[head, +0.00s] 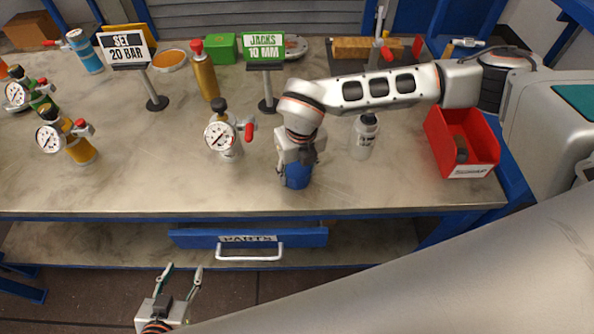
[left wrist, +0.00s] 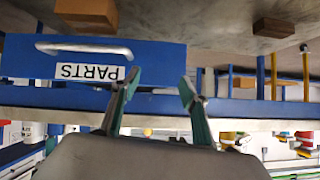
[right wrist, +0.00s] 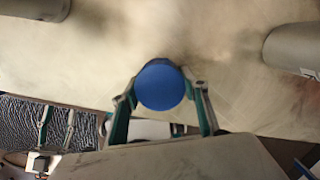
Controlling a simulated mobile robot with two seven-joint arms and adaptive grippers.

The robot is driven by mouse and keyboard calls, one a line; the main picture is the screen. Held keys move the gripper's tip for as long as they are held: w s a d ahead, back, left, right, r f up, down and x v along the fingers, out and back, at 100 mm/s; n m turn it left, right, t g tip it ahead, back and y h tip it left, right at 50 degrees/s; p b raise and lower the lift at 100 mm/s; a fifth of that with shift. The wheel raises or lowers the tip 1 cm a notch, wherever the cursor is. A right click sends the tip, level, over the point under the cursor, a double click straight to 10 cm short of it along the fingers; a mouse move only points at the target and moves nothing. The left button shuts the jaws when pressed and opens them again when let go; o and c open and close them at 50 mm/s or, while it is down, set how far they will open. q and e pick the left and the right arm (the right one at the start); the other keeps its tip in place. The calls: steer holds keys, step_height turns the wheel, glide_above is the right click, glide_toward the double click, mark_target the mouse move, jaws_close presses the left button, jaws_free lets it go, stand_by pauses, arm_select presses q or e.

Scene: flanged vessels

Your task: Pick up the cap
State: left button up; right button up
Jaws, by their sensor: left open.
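A round blue cap-like piece (right wrist: 160,86) lies between the two fingers of my right gripper (right wrist: 161,92) in the right wrist view. The fingers stand close along both its sides. I cannot tell whether they grip it. In the head view the blue piece (head: 296,176) shows just below my right gripper (head: 298,160), near the bench's front edge. Its lower side and what it rests on are hidden. My left gripper (head: 181,279) is open and empty, low in front of the bench; it also shows in the left wrist view (left wrist: 158,84).
A gauge vessel (head: 224,140) stands left of my right gripper, and a grey bottle (head: 363,138) stands right of it. A red bin (head: 467,165) is further right. Sign stands (head: 268,95) and several other vessels are behind and left. The bench's front middle-left is clear.

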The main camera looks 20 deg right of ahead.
mark_target(297, 168)
arm_select(q)
steer(key=shift+s+f, duration=0.15)
steer(key=shift+f, duration=0.1)
arm_select(e)
steer(key=shift+r, duration=0.15)
arm_select(q)
steer(key=shift+f+b, duration=0.6)
arm_select(e)
step_height(297, 168, up, 20)
steer(key=s+d+f+n+g, duration=0.1)
steer(key=d+f+n, duration=0.2)
steer(key=n, duration=1.4)
steer(key=s+d+f+n+g, duration=0.1)
steer(key=d+f+n, duration=0.2)
steer(key=n, duration=1.4)
steer(key=d, duration=0.4)
steer(key=shift+d+f+n+g, duration=0.15)
steer(key=shift+n+g, duration=0.25)
